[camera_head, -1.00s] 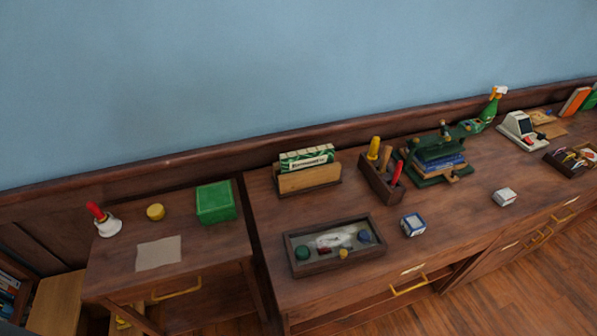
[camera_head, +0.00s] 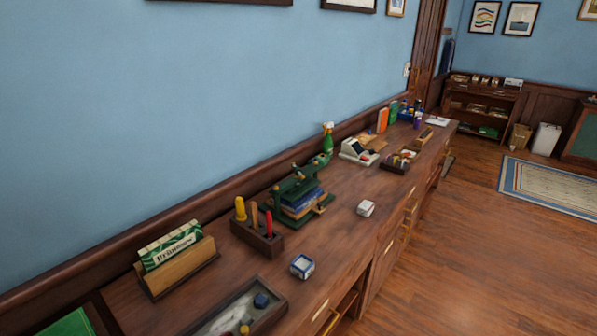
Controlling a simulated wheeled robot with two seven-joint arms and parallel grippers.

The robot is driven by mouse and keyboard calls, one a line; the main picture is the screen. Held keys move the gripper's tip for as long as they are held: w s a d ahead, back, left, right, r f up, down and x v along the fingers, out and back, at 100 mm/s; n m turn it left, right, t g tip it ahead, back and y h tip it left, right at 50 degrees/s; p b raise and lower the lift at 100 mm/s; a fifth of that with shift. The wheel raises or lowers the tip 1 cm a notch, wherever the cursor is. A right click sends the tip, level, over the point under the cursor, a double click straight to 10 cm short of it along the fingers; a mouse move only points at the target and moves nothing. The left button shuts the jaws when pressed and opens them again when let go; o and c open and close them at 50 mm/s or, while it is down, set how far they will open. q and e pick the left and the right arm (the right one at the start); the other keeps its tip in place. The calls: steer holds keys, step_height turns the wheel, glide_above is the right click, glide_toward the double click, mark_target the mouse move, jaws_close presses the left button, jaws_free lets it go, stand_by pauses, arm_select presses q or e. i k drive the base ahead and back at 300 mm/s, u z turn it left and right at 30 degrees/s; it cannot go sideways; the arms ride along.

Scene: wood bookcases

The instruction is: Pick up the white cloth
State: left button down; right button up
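No white cloth can be made out for certain. A flat white piece (camera_head: 437,121) lies at the far end of the long wooden counter (camera_head: 335,228); it is too small to tell whether it is cloth or paper. Something whitish (camera_head: 228,320) lies in the dark open tray (camera_head: 272,309) at the bottom edge, partly cut off by the frame. Neither of my grippers shows in the head view.
The counter holds a box in a wooden holder (camera_head: 178,262), a tool caddy (camera_head: 258,235), a green press with books (camera_head: 301,201), a blue-white cube (camera_head: 302,266), a small white box (camera_head: 365,208) and a spray bottle (camera_head: 328,139). Wooden floor (camera_head: 455,260) is open at right.

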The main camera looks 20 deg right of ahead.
mark_target(366, 208)
steer(key=z, duration=1.2)
